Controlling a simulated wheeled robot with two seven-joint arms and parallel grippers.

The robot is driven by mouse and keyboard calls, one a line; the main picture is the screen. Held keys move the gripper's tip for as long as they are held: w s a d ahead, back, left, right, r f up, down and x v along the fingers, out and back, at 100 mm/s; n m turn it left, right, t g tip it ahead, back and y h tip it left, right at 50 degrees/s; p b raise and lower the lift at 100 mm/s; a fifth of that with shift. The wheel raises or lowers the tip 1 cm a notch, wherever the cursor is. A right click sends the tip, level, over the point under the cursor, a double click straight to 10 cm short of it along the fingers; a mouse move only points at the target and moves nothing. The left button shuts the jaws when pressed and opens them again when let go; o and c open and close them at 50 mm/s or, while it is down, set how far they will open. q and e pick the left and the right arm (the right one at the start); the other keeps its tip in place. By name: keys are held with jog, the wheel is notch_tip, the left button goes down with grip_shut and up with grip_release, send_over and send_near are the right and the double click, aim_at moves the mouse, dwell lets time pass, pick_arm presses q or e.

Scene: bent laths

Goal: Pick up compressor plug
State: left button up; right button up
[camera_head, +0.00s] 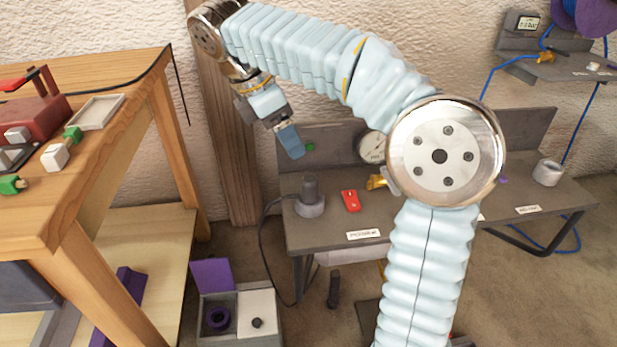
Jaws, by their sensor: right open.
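No object in view is clearly marked as the compressor plug. A dark grey upright cylinder (310,188) stands in a lighter round base (310,207) at the left end of the grey bench, with a black cable running from it; it may be the plug. A brass fitting (376,182) sits farther right, partly hidden by my arm. My right gripper (291,152) is open, pointing down with blue fingers, and appears in the picture above the cylinder, apart from it. Nothing shows between its fingers. My left gripper is not in view.
The grey bench (300,240) also holds a red switch-like part (350,200) and a round gauge (372,147). A wooden table (120,75) stands at left. A grey bin (240,337) with purple parts is on the floor. Blue hoses hang at right.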

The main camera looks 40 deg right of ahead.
aim_at(308, 179)
jog(key=b+x, duration=0.2)
jog(key=x, duration=0.6)
jog(key=shift+d+f, duration=0.15)
jog(key=x, duration=0.3)
jog(key=b+x, duration=0.1)
jog(key=shift+a+f, duration=0.25)
jog(key=shift+s+d+f, duration=0.1)
jog(key=shift+d+f, duration=0.15)
jog(key=shift+f, duration=0.25)
jog(key=c, duration=1.1)
jog(key=shift+r, duration=0.1)
jog(key=shift+r, duration=0.1)
